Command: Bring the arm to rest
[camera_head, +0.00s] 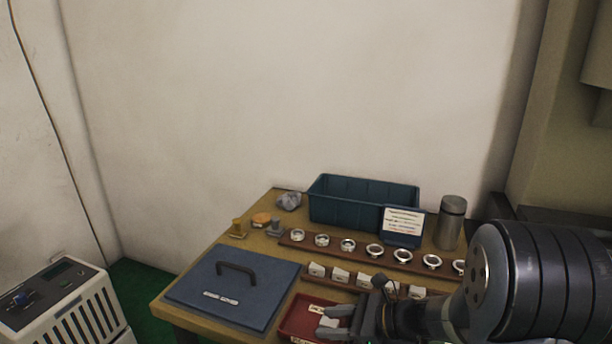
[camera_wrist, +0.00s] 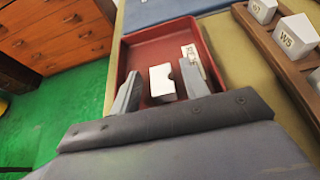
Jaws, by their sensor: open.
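My gripper (camera_head: 333,322) is at the lower right of the head view, reaching left over the red tray (camera_head: 295,318). Its two fingers are apart and hold nothing. In the wrist view, a small white block (camera_wrist: 162,78) shows between the open fingers, within the red tray (camera_wrist: 122,62). I cannot tell how far the fingertips are above it. A white label (camera_wrist: 193,56) is inside the tray, near its right wall. My arm comes in from the right and hides part of the table.
Behind are a rack with white blocks (camera_head: 340,275), a strip of metal rings (camera_head: 374,251), a teal bin (camera_head: 345,208), a sign (camera_head: 403,225) and a steel flask (camera_head: 449,224). Wooden drawers (camera_wrist: 55,35) stand beyond green floor.

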